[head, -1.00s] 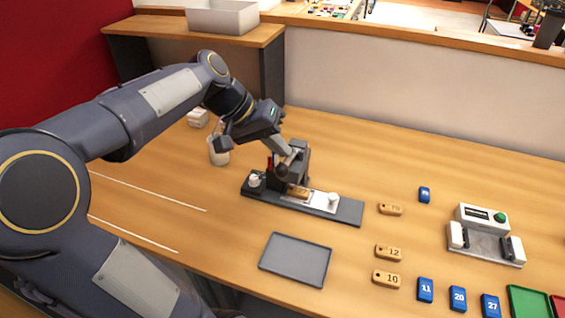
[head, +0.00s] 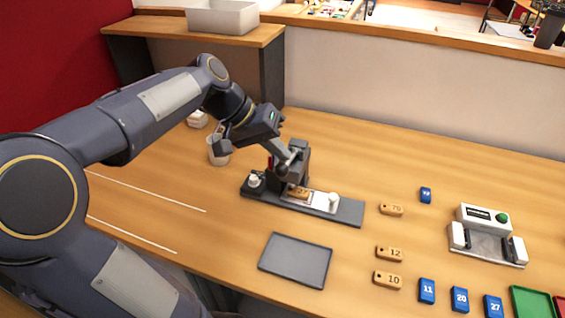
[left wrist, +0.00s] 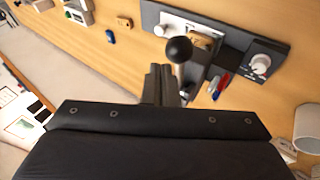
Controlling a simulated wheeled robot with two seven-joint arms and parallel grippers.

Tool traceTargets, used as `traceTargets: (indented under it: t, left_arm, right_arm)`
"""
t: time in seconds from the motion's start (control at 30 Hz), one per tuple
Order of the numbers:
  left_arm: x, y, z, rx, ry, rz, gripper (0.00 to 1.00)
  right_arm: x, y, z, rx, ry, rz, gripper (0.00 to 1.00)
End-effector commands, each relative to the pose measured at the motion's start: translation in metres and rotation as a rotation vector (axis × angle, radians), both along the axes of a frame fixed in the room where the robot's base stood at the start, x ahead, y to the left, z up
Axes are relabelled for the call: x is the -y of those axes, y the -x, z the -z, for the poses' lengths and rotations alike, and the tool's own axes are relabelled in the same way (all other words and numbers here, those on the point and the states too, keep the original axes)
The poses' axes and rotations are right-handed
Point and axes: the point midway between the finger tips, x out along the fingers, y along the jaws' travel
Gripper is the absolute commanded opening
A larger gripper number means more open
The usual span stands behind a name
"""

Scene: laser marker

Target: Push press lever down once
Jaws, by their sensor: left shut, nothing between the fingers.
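The press (head: 300,160) is a dark machine on a long dark base plate (head: 348,212) in the head view. Its lever ends in a black ball knob (left wrist: 179,50), seen large in the left wrist view. A wooden tag (head: 297,193) lies under the press head. My left gripper (head: 287,153) is shut and empty, with its fingers pointing down at the lever side of the press. In the left wrist view the closed fingers (left wrist: 160,82) are right beside the knob; I cannot tell whether they touch. My right gripper is not in view.
A grey tray (head: 295,260) lies in front of the press. Wooden tags (head: 388,280) and blue tags (head: 427,291) lie to the right, near a white device with a green button (head: 487,235). A white cup (head: 218,153) stands behind left of the press.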

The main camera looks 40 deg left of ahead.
Motion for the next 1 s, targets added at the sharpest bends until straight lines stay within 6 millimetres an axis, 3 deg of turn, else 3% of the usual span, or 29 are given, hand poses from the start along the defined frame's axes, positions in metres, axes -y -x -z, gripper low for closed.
traceTargets:
  t: [1.0]
  left_arm:
    - [0.001, 0.003, 0.013, 0.000, 0.000, 0.000, 0.00]
  right_arm:
    - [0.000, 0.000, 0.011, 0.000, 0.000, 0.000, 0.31]
